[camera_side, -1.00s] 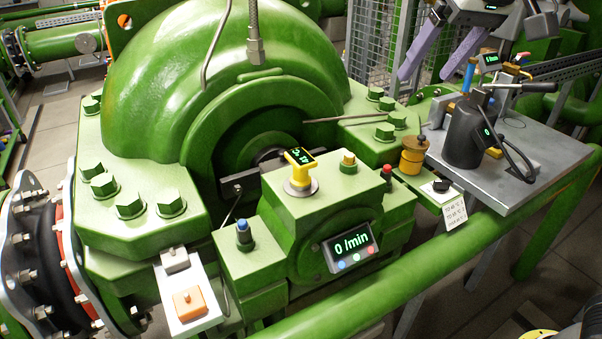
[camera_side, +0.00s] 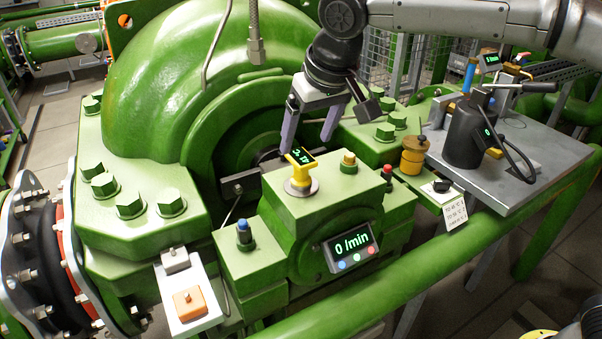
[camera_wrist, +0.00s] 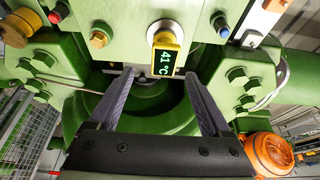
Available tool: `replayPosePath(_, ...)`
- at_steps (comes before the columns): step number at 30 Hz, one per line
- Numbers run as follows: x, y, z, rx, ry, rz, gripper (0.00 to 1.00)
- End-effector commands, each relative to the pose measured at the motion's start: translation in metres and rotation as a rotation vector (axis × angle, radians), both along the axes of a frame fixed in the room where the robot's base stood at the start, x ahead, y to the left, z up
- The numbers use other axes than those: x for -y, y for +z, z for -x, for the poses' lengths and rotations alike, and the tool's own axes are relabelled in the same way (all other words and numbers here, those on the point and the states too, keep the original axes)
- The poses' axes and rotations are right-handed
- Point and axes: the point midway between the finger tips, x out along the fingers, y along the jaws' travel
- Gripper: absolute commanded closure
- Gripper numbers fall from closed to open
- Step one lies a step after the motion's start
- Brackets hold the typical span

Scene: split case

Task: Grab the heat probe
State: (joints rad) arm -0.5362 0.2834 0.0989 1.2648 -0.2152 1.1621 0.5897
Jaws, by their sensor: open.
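The heat probe (camera_side: 299,181) is a yellow device with a dark green-lit display, standing upright on a round metal base on top of the green bearing housing. In the wrist view the probe (camera_wrist: 166,50) reads 41 °C and sits just beyond the fingertips, slightly right of the middle. My gripper (camera_side: 306,142) is open, with its two purple-grey fingers pointing down above and slightly behind the probe. In the wrist view the open gripper (camera_wrist: 160,76) has nothing between its fingers.
A blue-topped fitting (camera_side: 244,236), a brass-topped fitting (camera_side: 348,163) and a red-topped fitting (camera_side: 387,176) surround the probe. A 0/min display (camera_side: 351,246) faces front. Large bolts (camera_side: 385,131) stand behind right. A grey side table (camera_side: 510,165) carries a black tool (camera_side: 468,135).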

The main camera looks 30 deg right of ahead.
Motion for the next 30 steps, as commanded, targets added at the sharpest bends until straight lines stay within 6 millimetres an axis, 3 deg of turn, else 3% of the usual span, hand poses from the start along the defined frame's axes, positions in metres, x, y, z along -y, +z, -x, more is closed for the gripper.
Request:
replayPosePath(5, 0.000, -0.010, -0.003, -0.001, 0.000, 0.001, 0.18)
replayPosePath(15, -0.005, -0.053, -0.012, -0.002, -0.001, 0.001, 0.18)
replayPosePath(24, -0.006, -0.057, -0.015, 0.001, -0.001, -0.001, 0.18)
replayPosePath(25, -0.006, -0.057, -0.015, 0.001, -0.001, -0.001, 0.19)
replayPosePath(30, -0.006, -0.057, -0.014, 0.001, -0.001, -0.001, 0.50)
